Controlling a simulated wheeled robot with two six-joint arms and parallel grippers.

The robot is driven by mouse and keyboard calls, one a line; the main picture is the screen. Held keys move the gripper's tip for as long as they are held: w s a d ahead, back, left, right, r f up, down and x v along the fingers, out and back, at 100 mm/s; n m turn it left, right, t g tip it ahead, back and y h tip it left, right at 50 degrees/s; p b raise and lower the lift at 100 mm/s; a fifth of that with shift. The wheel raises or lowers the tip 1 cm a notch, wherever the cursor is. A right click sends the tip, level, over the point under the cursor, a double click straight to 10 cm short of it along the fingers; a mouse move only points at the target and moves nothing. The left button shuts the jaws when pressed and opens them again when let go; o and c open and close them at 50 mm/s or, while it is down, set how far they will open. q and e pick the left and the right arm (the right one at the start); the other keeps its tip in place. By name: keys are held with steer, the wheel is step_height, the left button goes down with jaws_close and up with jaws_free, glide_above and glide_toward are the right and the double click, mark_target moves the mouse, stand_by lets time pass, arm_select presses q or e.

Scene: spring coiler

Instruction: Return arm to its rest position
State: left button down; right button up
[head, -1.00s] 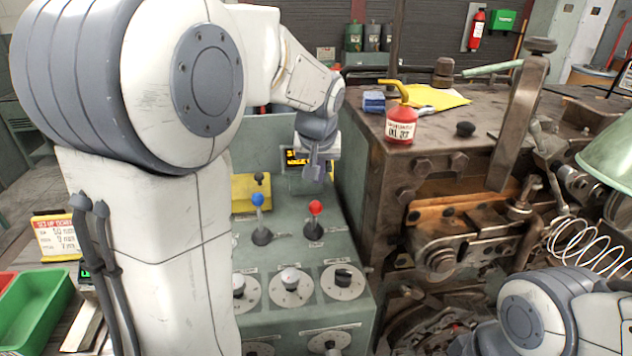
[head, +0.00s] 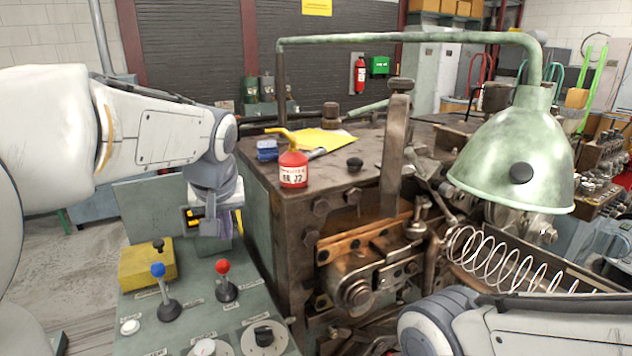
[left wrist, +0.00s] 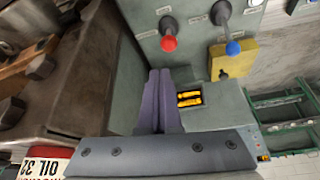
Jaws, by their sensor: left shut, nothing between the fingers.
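My left arm comes in from the left in the head view.
The panel carries a red-knobbed lever (head: 222,268), a blue-knobbed lever (head: 158,271) and a yellow box (head: 146,265). The coiler machine (head: 270,190) stands to the right, with a red oil can (head: 293,170) on top. A green lamp (head: 515,160) hangs over a coiled spring (head: 490,255).

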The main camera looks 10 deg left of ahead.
arm_select(q)
steer(key=s+d+f+m+g+h, duration=0.1)
steer(key=s+d+f+m, duration=0.3)
steer(key=d, duration=0.4)
steer(key=s+d+f+m+g+h, duration=0.1)
steer(key=s+d+f+m+h, duration=0.2)
steer(key=s+d, duration=0.35)
steer(key=s+d+f+m+g, duration=0.1)
steer(key=s+d+f+m, duration=0.1)
steer(key=s, duration=0.4)
steer(key=s+d+f+m+g, duration=0.1)
steer(key=s+d+f+m, duration=0.2)
steer(key=s, duration=0.4)
steer(key=shift+s+d+f+g+y, duration=0.15)
steer(key=shift+d+f+g+y, duration=0.2)
steer(key=shift+f, duration=0.55)
steer(key=shift+a, duration=0.1)
